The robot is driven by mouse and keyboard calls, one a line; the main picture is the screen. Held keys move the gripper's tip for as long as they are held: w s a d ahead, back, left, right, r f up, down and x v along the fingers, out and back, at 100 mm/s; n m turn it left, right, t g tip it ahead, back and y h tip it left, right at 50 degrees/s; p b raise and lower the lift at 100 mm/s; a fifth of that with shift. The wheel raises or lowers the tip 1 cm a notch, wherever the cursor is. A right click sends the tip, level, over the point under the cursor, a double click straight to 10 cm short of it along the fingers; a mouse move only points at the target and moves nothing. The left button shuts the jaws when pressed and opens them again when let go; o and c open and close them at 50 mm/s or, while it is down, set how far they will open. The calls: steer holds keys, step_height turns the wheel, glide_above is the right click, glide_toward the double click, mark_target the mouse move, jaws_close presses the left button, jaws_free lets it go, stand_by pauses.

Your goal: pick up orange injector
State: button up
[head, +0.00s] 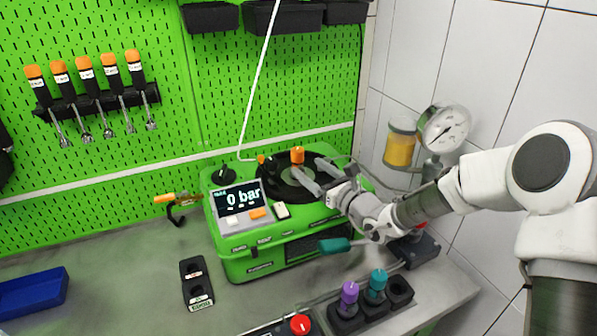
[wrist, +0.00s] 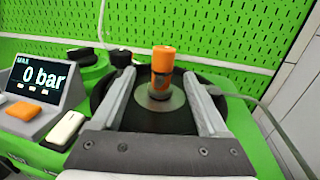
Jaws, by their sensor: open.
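The orange injector (head: 297,156) stands upright on the round black plate (head: 272,178) on top of the green pump testbench (head: 245,262). In the wrist view the injector (wrist: 162,68) has an orange top and a darker lower part, and rises from a metallic disc at the middle of the plate. My gripper (wrist: 163,90) is open, with one finger to the left and one to the right of the injector in the picture. The fingers look apart from it; how far their tips reach toward it is hard to tell. In the head view my gripper (head: 306,176) comes in from the right.
The testbench display (head: 238,198) reads 0 bar. A purple injector (head: 348,298) and a teal injector (head: 376,284) stand in a black holder at the front. A black two-hole holder (head: 196,268) lies left of the testbench. A gauge (head: 443,128) and an amber container (head: 400,146) are near the right wall.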

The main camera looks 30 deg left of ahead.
mark_target(300, 161)
steer(key=x, duration=0.4)
steer(key=shift+w+a, duration=0.1)
steer(key=shift+r+p+x, duration=0.2)
steer(key=shift+p+x, duration=0.75)
steer(key=shift+x, duration=1.7)
steer(key=shift+w, duration=0.2)
jaws_close()
steer(key=shift+r, duration=0.1)
